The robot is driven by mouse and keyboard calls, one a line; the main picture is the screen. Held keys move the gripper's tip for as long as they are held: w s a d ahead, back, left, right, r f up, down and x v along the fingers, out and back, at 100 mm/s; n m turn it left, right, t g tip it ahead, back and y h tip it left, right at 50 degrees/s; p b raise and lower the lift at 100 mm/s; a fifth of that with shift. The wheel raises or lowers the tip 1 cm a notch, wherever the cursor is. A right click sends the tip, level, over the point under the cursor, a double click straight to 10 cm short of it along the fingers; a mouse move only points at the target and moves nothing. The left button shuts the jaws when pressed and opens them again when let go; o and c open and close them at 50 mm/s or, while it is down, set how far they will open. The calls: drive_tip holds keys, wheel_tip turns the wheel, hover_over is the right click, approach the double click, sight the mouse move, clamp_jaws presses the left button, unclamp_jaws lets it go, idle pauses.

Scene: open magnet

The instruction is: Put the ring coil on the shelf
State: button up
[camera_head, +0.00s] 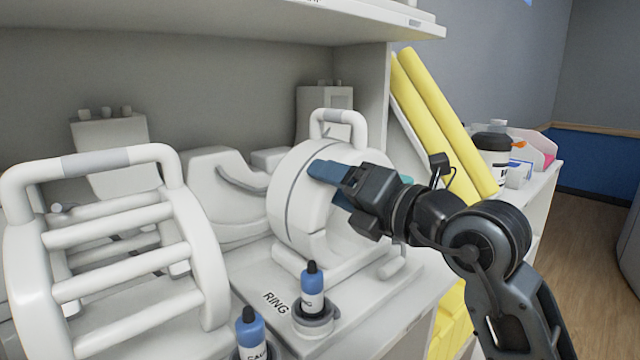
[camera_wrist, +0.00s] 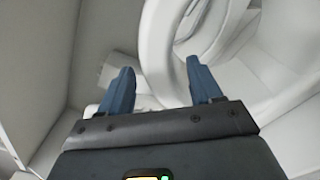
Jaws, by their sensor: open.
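The ring coil (camera_head: 291,190) is a thick white ring with a grey seam and a handle (camera_head: 338,128) on top. It stands upright on the shelf (camera_head: 345,312), behind the printed word RING. My gripper (camera_head: 327,182) is at the ring's right side, with its blue fingers apart and partly covering the ring. In the wrist view, my gripper (camera_wrist: 160,78) is open, and the ring coil (camera_wrist: 160,45) curves above and to the right, overlapped by the right finger. Nothing is clearly clamped; I cannot tell whether a finger touches the ring.
A white barred cage coil (camera_head: 120,235) stands at left. Blue-capped bottles (camera_head: 312,285) (camera_head: 250,330) sit in holders at the front edge. An upper shelf board (camera_head: 200,12) hangs overhead. Yellow rolls (camera_head: 445,120) lean beside the upright panel at right.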

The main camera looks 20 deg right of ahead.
drive_tip(key=v, duration=0.7)
drive_tip(key=shift+s+b, duration=0.3)
drive_tip(key=shift+b, duration=0.1)
drive_tip(key=shift+d, duration=0.1)
drive_tip(key=s+a+f+m+t+y, duration=0.3)
drive_tip(key=s+a+m+y, duration=0.45)
drive_tip(key=s+a, duration=0.5)
drive_tip(key=s+d+f+m+g+h, duration=0.1)
drive_tip(key=s+d+f+m+h, duration=0.2)
drive_tip(key=s+f+m, duration=0.4)
drive_tip(key=s+d+f+m+g+h, duration=0.2)
drive_tip(key=s+d+f+m+h, duration=0.1)
drive_tip(key=s+f+m+h, duration=0.2)
drive_tip(key=s+d+f+m+g+h, duration=0.2)
drive_tip(key=s+f+m+h, duration=0.3)
drive_tip(key=s+f+m, duration=0.5)
drive_tip(key=shift+s+d+f, duration=0.2)
drive_tip(key=shift+s+d, duration=0.55)
drive_tip(key=shift+s, duration=0.1)
